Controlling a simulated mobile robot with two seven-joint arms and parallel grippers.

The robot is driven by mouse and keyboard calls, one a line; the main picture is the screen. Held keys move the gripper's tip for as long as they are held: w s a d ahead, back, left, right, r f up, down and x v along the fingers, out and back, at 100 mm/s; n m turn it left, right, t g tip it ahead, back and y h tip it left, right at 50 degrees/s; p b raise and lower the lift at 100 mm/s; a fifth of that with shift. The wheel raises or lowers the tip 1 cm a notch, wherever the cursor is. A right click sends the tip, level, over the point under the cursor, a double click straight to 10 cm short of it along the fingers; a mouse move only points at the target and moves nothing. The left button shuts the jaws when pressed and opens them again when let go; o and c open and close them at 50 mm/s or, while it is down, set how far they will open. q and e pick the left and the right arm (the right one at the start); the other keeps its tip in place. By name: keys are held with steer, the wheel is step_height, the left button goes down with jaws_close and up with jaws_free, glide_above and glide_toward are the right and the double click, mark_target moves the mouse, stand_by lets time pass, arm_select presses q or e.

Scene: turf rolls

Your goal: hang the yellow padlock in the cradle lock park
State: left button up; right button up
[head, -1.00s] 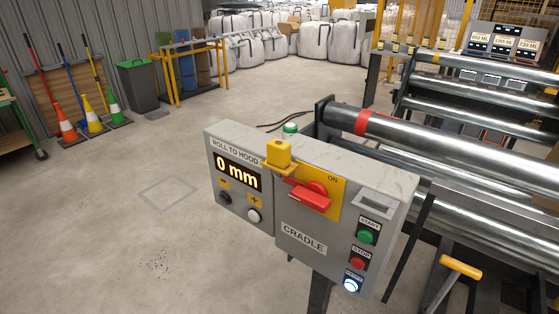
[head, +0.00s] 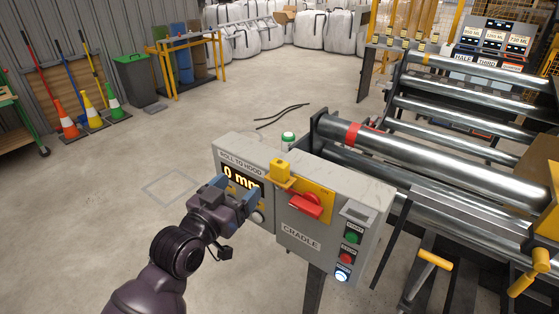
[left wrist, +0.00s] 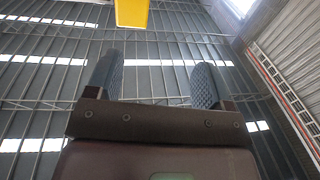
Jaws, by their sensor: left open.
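The yellow padlock (head: 280,170) hangs at the upper left corner of the yellow plate (head: 318,195) with the red switch (head: 306,204) on the grey CRADLE control box (head: 301,240). Its shackle is hard to see. My left gripper (head: 238,192) is open and empty, in front of the 0 mm display, left of and a little below the padlock. In the left wrist view, a yellow block (left wrist: 131,12), likely the padlock, shows at the top edge beyond the open fingers. A small grey bracket (head: 357,213) at the box's upper right may be the lock park. My right gripper is not in view.
Green, red and white buttons (head: 347,258) run down the box's right side. Steel rollers (head: 440,165) and a yellow-handled lever (head: 433,260) stand to the right. A green-topped object (head: 288,138) shows behind the box. Open floor lies to the left.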

mark_target(276, 167)
arm_select(q)
steer(key=shift+m+g+h, duration=0.7)
steer(key=shift+h, duration=0.1)
steer(key=w+d, duration=0.1)
steer(key=d, duration=0.1)
steer(key=w+d, duration=0.1)
steer(key=d, duration=0.1)
steer(key=w+d, duration=0.1)
steer(key=d, duration=0.1)
steer(key=shift+w+r, duration=0.2)
steer(key=shift+r, duration=0.1)
steer(key=p+x, duration=0.1)
steer(key=x, duration=0.3)
steer(key=shift+w+r, duration=0.1)
steer(key=shift+w, duration=0.25)
steer(key=shift+w+d, duration=0.2)
steer(key=shift+w, duration=0.05)
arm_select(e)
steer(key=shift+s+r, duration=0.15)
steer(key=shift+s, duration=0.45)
arm_select(q)
steer(key=c, duration=1)
steer(key=shift+c, duration=0.2)
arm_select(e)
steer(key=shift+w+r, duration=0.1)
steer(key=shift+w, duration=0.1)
